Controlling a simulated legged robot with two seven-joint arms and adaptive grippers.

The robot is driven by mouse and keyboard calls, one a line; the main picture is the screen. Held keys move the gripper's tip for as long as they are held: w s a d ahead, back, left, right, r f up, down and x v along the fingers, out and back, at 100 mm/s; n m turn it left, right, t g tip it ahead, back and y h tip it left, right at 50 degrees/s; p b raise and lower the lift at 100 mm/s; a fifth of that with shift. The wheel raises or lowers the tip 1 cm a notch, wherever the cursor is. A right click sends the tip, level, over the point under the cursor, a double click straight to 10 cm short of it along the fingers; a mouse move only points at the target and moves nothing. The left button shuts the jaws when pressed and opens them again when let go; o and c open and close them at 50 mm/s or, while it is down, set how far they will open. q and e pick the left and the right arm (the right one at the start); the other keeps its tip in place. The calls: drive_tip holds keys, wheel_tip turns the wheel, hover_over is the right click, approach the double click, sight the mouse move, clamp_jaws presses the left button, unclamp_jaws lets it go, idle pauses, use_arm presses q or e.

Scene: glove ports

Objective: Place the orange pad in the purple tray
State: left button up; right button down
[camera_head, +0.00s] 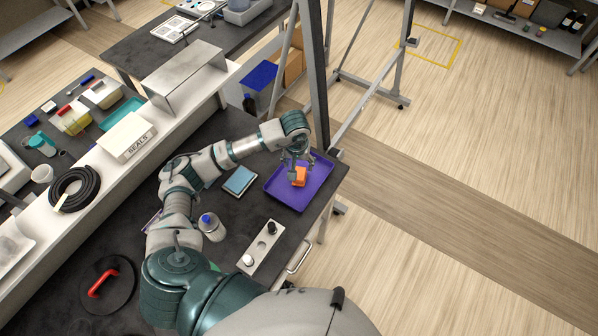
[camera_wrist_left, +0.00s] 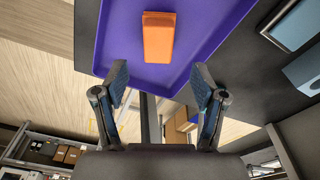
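The orange pad (camera_head: 299,177) is a small block within the outline of the purple tray (camera_head: 318,188). In the left wrist view the pad (camera_wrist_left: 158,40) lies against the tray's floor (camera_wrist_left: 205,20), ahead of my fingertips. My left gripper (camera_head: 297,168) is over the tray, close to the pad, and partly covers it in the head view. In the left wrist view its two fingers (camera_wrist_left: 160,85) are spread apart with nothing between them. My right gripper is not in view.
A blue pad (camera_head: 240,181) lies left of the tray. A bottle with a blue cap (camera_head: 211,226) and a grey block with small knobs (camera_head: 263,247) stand nearer. A metal frame post (camera_head: 314,75) rises just behind the tray. A white shelf (camera_head: 105,165) runs along the left.

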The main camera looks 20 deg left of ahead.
use_arm(q)
drive_tip(key=shift+s+r, duration=0.15)
drive_tip(key=shift+r, duration=1.75)
